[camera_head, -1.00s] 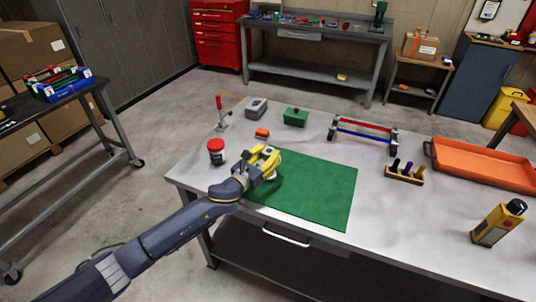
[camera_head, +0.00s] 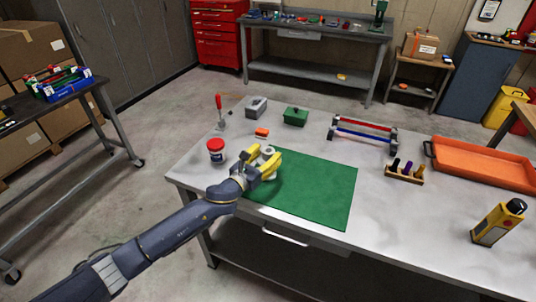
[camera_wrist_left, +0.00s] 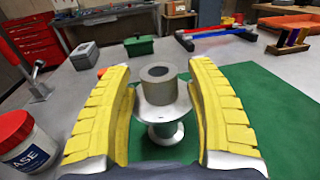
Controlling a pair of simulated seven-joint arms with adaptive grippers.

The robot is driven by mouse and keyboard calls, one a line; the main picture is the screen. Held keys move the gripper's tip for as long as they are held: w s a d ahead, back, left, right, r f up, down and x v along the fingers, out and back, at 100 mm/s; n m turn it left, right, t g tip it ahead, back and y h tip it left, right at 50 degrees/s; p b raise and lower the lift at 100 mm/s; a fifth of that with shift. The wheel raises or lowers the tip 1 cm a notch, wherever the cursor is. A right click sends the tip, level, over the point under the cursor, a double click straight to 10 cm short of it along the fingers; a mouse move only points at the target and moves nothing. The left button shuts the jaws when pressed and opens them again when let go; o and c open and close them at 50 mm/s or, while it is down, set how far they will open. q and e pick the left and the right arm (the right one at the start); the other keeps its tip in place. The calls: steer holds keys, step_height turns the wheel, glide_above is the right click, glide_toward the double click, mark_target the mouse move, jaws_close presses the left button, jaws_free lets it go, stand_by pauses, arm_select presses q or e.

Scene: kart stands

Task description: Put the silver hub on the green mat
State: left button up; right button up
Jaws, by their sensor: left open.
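The silver hub (camera_wrist_left: 165,112) stands between my left fingers in the left wrist view. It looks like a spool with wide flanges and a grey ring-shaped end. The green mat (camera_wrist_left: 275,105) shows around its lower part, and it appears to stand on the mat; its exact contact is hard to see. In the head view the hub (camera_head: 268,150) is partly hidden by my left gripper (camera_head: 259,160), at the far left corner of the green mat (camera_head: 310,190). My left gripper has its yellow fingers spread, with visible gaps to the hub. My right gripper is not in view.
A red-lidded jar (camera_head: 216,151) stands close left of my gripper. Behind are an orange block (camera_head: 262,133), a grey box (camera_head: 256,107), a green box (camera_head: 295,116) and a red-handled clamp (camera_head: 221,112). The mat's middle and right are clear.

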arm_select(q)
steer(key=v, duration=1.1)
steer(key=shift+s, duration=0.1)
